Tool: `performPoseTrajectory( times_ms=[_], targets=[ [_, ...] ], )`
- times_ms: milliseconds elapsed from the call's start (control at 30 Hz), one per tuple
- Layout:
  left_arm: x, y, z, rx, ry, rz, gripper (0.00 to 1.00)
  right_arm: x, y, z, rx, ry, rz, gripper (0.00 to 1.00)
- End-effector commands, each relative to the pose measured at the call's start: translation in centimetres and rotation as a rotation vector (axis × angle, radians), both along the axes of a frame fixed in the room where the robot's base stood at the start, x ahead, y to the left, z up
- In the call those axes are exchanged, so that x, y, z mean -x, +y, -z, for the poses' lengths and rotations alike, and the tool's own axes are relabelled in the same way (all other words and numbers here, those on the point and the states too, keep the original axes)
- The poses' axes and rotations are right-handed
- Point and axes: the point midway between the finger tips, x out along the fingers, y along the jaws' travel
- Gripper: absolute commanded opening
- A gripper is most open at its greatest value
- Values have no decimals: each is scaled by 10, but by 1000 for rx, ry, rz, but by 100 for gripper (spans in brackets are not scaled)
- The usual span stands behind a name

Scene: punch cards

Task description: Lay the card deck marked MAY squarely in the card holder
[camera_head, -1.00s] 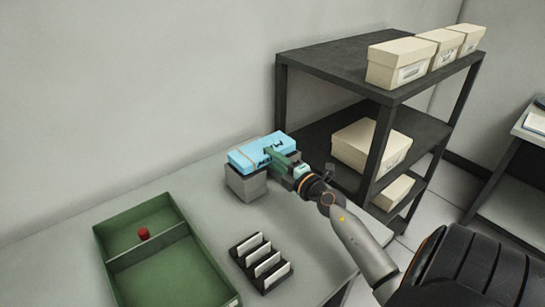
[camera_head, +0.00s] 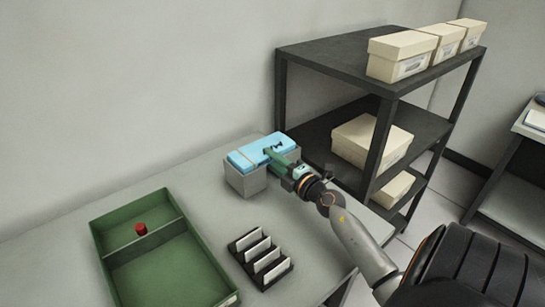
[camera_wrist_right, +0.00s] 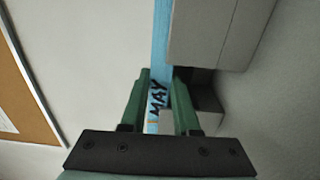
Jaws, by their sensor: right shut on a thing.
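My left gripper is not in view.
A green two-part tray (camera_head: 160,279) with a red object (camera_head: 141,229) lies at left. A black rack with white cards (camera_head: 260,260) stands in front of the holder. A dark shelf (camera_head: 330,50) with cream boxes (camera_head: 400,55) stands behind my right arm.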

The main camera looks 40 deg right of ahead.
Motion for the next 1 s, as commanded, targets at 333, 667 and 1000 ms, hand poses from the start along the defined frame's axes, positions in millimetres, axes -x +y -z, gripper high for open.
performPoseTrajectory(
  times_ms=[333, 667, 1000],
  targets=[
    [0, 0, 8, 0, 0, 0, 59, 0, 0, 8, 1, -3, 1, 0],
    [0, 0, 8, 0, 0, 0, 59, 0, 0, 8, 0, -3, 1, 53],
    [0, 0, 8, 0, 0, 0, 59, 0, 0, 10, 0, 1, 0, 64]
  ],
)
